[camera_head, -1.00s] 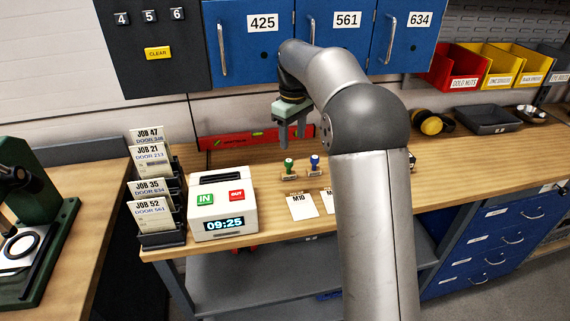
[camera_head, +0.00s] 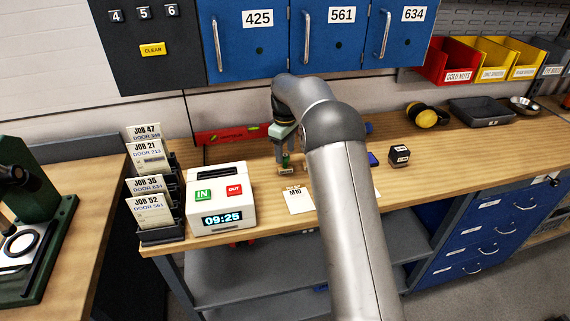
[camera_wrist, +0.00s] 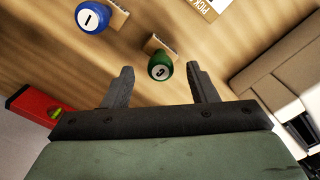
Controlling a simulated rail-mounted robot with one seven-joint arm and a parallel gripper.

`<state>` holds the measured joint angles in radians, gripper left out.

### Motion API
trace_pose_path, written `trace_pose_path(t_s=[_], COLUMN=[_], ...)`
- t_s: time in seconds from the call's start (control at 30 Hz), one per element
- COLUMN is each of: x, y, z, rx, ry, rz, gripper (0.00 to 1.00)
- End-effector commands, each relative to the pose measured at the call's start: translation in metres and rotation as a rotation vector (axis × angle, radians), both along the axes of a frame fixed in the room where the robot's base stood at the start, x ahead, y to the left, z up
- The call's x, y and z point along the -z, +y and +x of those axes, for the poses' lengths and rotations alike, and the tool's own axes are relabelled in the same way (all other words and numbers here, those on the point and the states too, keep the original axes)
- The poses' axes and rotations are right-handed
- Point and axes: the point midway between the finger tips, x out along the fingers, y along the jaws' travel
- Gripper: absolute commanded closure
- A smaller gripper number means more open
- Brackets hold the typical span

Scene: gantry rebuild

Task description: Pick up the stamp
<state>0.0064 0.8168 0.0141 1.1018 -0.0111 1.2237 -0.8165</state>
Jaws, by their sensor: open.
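A green-handled stamp (camera_wrist: 160,67) stands on the bench just beyond and between my open fingertips in the wrist view. A blue-handled stamp (camera_wrist: 92,17) stands to its left, outside the fingers. My gripper (camera_wrist: 160,84) is open and empty. In the head view my gripper (camera_head: 286,163) is low over the bench, with the green stamp (camera_head: 286,161) at its fingers. The blue stamp is mostly hidden behind my gripper and arm there.
The white time clock (camera_head: 220,200) stands left of the stamps, beside a job card rack (camera_head: 160,235). An M10 card (camera_head: 297,201) lies in front. A red level (camera_head: 225,134) lies behind. A small dark block (camera_head: 399,155) sits right of my arm.

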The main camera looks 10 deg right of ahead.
Motion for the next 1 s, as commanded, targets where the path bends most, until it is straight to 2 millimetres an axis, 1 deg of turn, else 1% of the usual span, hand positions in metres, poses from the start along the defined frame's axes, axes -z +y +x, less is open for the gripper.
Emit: trace_pose_path(t_s=[0.1, 0.2, 0.3, 0.47, 0.57, 0.6, 0.63, 0.67, 1.0], x=[0.016, 0.027, 0.031, 0.031, 0.031, 0.031, 0.031, 0.03, 0.028], y=[0.0, 0.0, 0.0, 0.0, 0.0, 0.0, 0.0, 0.0, 0.0], z=[-0.001, -0.001, -0.001, -0.001, -0.001, -0.001, -0.001, -0.001, 0.0], rx=[-0.001, -0.001, -0.001, -0.001, 0.0, 0.0, 0.0, 0.0, 0.0], ry=[0.003, 0.001, 0.0, 0.0, -0.001, -0.001, -0.001, -0.001, -0.001], rz=[0.0, 0.0, 0.0, 0.0, 0.001, 0.001, 0.001, 0.001, 0.0], gripper=[0.48, 0.48, 0.48, 0.48, 0.73, 0.84, 0.92, 0.96, 0.96])
